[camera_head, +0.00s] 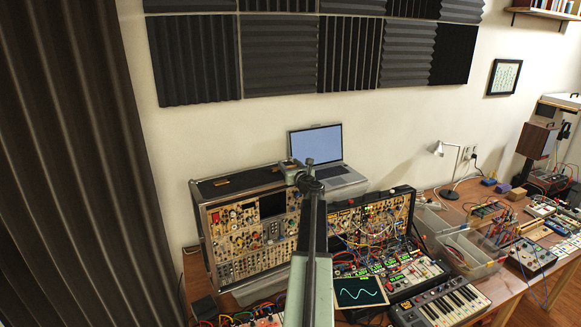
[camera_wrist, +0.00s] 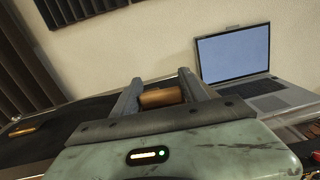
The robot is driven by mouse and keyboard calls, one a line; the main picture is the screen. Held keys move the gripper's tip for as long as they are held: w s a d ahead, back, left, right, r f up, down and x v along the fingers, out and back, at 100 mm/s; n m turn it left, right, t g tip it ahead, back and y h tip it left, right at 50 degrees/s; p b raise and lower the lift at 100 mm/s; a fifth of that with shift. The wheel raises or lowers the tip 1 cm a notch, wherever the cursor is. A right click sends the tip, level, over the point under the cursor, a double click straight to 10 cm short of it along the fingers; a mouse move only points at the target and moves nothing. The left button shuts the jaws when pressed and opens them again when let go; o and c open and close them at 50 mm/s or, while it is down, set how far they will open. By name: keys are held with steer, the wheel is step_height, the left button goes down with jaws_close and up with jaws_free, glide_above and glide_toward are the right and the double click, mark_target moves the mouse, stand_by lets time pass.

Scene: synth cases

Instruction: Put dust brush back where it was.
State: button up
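My gripper (camera_head: 305,164) is raised near the back right corner of the black synth case, in front of the laptop. In the wrist view, my gripper's two grey fingers (camera_wrist: 160,85) stand apart with a brown wooden piece, seemingly the dust brush (camera_wrist: 160,97), between them. It spans the gap and appears gripped; its bristles cannot be made out. The black case top (camera_head: 247,182) lies to the left and below. A small tan piece (camera_head: 222,183) lies on it; it also shows at the left of the wrist view (camera_wrist: 36,127).
The open laptop (camera_head: 316,147) stands close behind and right of my gripper. Modular panels (camera_head: 250,232), keyboards (camera_head: 450,305), clear bins (camera_head: 465,253) and cables crowd the table. A white lamp (camera_head: 450,150) stands further right. The black case top has free room.

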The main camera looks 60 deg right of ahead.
steer(key=shift+o, duration=0.9)
steer(key=shift+r, duration=0.1)
steer(key=shift+r+p, duration=0.25)
steer(key=shift+p, duration=0.1)
steer(key=v, duration=1.2)
steer(key=shift+f, duration=0.15)
